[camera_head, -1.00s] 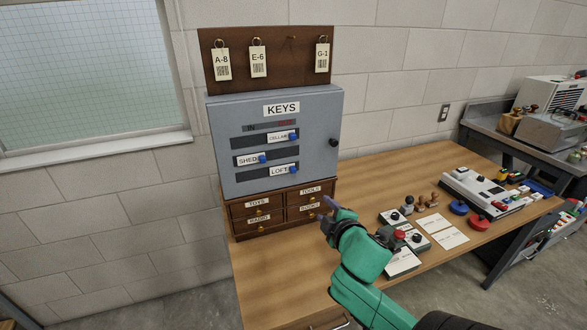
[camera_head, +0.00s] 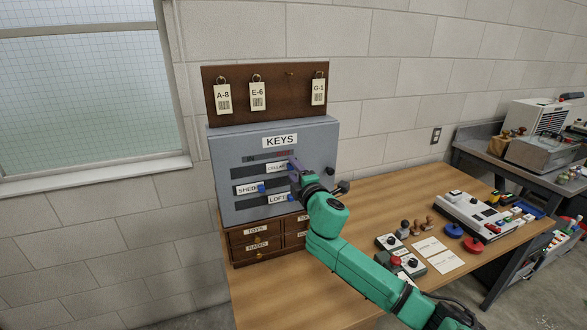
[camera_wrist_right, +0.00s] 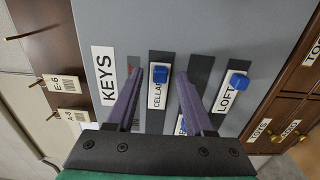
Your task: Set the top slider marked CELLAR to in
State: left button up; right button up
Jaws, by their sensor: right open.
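The grey key cabinet (camera_head: 232,205) has three slots with white sliders and blue knobs. The top slider, CELLAR (camera_head: 277,168), is at the right end of its slot, under the red marking and away from the IN side. My right gripper (camera_head: 293,165) is at this slider and hides its knob in the head view. In the right wrist view the open fingers (camera_wrist_right: 158,82) stand on either side of the CELLAR slider's blue knob (camera_wrist_right: 160,73), with gaps visible on both sides. My left gripper is in neither view.
The SHED slider (camera_head: 248,189) is left in the middle slot; the LOFT slider (camera_head: 278,199) is right in the bottom one. A round black knob (camera_head: 331,171) is on the cabinet's right side. Small drawers (camera_head: 256,240) stand below, and a key board (camera_head: 265,105) above.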

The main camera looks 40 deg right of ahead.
jog(key=shift+w, duration=0.1)
jog(key=shift+c, duration=0.3)
grip_shut()
dwell(1.1)
